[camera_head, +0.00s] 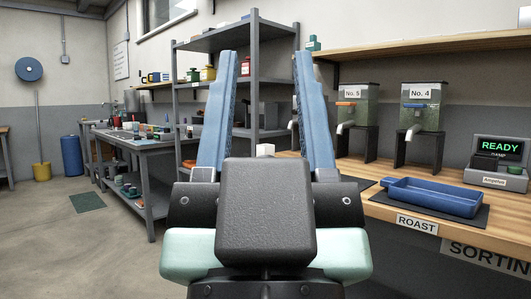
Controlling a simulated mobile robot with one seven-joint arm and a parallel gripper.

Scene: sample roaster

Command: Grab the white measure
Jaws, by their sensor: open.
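My gripper (265,56) is in the middle of the head view, with its two blue fingers spread wide and pointing up in the picture. It is open, with nothing held between the fingers. A small white object (265,149) shows between the fingers, just above my dark palm block. It may be the white measure; its lower part is hidden behind the palm, and I cannot tell its full shape or its distance from the fingers.
A wooden counter (445,207) on the right holds a blue tray (432,198) on a dark mat, hoppers No. 5 (357,104) and No. 4 (425,106), and a READY display (499,150). A grey shelf (180,100) stands behind my gripper. Open floor lies at left.

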